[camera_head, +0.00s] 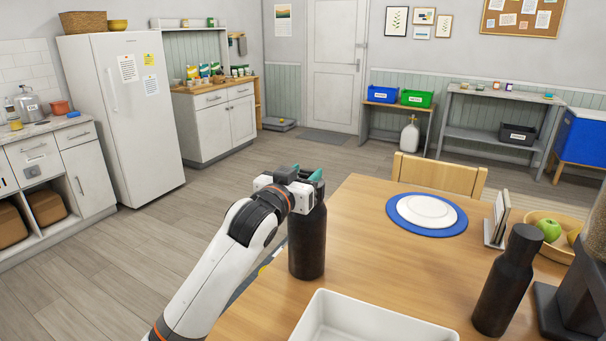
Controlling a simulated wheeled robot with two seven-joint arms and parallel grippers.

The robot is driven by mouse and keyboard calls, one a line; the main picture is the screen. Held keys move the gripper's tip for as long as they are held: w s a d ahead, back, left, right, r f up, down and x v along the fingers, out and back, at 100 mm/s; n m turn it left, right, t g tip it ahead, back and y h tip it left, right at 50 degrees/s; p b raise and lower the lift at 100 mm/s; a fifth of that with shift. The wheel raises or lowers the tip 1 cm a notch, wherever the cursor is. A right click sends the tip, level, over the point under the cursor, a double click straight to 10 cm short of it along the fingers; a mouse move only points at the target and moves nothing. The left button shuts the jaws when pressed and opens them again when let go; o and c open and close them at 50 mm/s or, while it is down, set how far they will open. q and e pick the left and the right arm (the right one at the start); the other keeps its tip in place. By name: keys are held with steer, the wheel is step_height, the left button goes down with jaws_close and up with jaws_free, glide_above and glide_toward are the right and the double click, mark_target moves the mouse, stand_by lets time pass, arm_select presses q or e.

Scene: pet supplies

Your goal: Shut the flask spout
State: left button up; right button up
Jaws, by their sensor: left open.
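A dark flask (307,245) stands upright at the left edge of the wooden table. My left gripper (306,176) is over the top of this flask, with its teal fingertips apart around or just beside the flask's upper end. The gripper hides most of the flask's top, so I cannot tell how its spout stands or whether the fingers touch it. A second dark bottle (505,285) with a cap stands upright at the right of the table. My right gripper is not in view.
The wooden table (400,270) has a white tray (375,325) at the front. A white plate on a blue mat (402,222), a small upright stand (497,220) and a bowl with a green apple (548,230) are farther back. The table's middle is clear.

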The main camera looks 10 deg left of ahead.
arm_select(q)
steer(key=c, duration=0.7)
steer(key=shift+s+f+t+b, duration=0.1)
steer(key=shift+f+t+b, duration=0.3)
steer(key=shift+b, duration=0.5)
steer(key=shift+t+h+b, duration=0.3)
steer(key=shift+b, duration=0.2)
steer(key=shift+r, duration=0.15)
steer(key=o, duration=0.7)
